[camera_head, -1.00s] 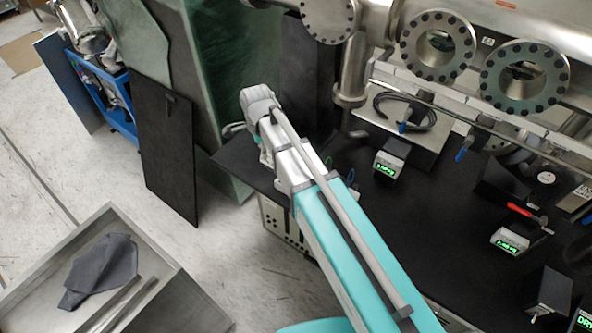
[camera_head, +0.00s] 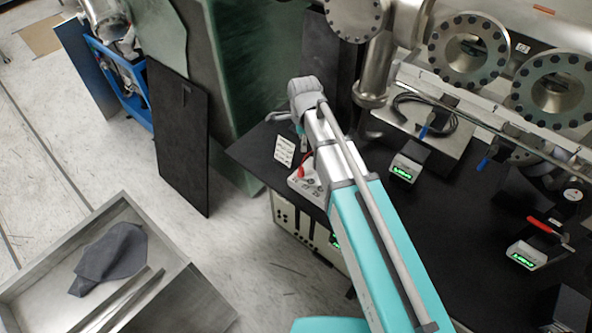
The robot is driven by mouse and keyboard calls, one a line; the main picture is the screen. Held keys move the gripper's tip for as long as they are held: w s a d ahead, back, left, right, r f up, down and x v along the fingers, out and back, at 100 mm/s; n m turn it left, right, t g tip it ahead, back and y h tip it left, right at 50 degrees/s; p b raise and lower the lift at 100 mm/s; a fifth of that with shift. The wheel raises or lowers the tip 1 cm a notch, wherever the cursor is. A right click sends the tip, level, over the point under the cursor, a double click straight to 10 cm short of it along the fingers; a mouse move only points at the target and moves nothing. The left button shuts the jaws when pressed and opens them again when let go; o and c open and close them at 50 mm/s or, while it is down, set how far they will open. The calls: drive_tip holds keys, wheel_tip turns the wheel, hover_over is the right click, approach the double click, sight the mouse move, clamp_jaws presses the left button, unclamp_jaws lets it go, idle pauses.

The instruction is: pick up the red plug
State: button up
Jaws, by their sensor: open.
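A small red plug (camera_head: 303,170) shows just left of my arm, at a light box (camera_head: 304,187) with dark round sockets on the black table. My arm hides part of the box, so I cannot tell how the plug sits in it. My gripper (camera_head: 279,117) is at the far end of my arm, beyond the plug and up to its left in the picture. It shows small and partly hidden behind my wrist. It is open, and I see nothing in it.
A white label card (camera_head: 284,151) stands beside the box. Grey devices with green displays (camera_head: 404,170) (camera_head: 525,255) and a red-handled part (camera_head: 548,229) are to the right. Steel flanged pipes (camera_head: 467,52) cross the back. A metal tray with a dark cloth (camera_head: 110,256) is lower left.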

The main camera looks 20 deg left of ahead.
sight(301, 169)
wheel_tip(301, 169, down, 9)
drive_tip(key=b, duration=0.8)
drive_tip(key=shift+r+b, duration=0.2)
drive_tip(key=shift+b, duration=0.15)
drive_tip(key=shift+f, duration=0.1)
idle(0.4)
drive_tip(key=shift+s+a+f+b, duration=0.1)
drive_tip(key=shift+f+b, duration=1.15)
drive_tip(key=shift+b, duration=0.05)
drive_tip(key=shift+s+f+b, duration=0.1)
drive_tip(key=shift+f+b, duration=1.15)
drive_tip(key=shift+b, duration=0.05)
clamp_jaws()
